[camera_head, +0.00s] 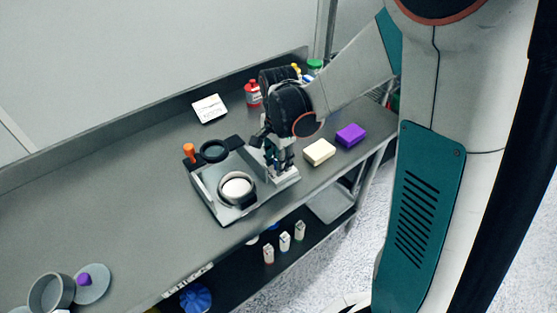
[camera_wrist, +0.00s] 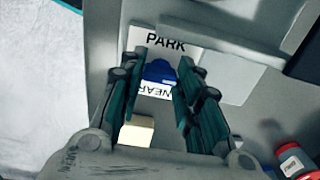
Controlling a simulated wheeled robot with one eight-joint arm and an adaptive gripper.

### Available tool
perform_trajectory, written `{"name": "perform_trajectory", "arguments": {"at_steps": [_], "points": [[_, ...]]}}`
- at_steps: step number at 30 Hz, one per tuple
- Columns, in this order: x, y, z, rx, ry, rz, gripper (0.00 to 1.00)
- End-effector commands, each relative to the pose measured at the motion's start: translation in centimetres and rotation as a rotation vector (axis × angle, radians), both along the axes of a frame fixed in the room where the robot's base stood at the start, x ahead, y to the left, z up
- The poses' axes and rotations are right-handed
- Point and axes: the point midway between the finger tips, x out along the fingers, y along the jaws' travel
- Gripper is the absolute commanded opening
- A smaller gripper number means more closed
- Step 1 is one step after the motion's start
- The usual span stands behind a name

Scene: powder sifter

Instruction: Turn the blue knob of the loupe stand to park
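The blue knob (camera_wrist: 158,72) shows in the wrist view between my fingers, on a white plate marked PARK above it and NEAR below it. Its pointer direction is hard to make out. My gripper (camera_wrist: 163,58) has its two green fingers apart, one on each side of the knob; I see no clear contact. In the head view my gripper (camera_head: 272,168) points down at the right end of the loupe stand (camera_head: 212,198), hiding most of the knob.
A cream block (camera_head: 319,151) and a purple block (camera_head: 350,135) lie right of my gripper. A red bottle (camera_head: 253,95) and a white card (camera_head: 209,108) are behind. A grey pot (camera_head: 50,293) stands front left. The left of the bench is mostly clear.

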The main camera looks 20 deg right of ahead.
Motion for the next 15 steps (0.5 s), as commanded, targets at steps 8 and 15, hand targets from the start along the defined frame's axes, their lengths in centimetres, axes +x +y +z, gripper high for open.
{"name": "perform_trajectory", "arguments": {"at_steps": [8,15], "points": [[0.00,0.00,0.00,0.000,0.000,0.003,0.06],[0.01,0.01,0.01,0.000,0.000,0.059,0.06]]}}
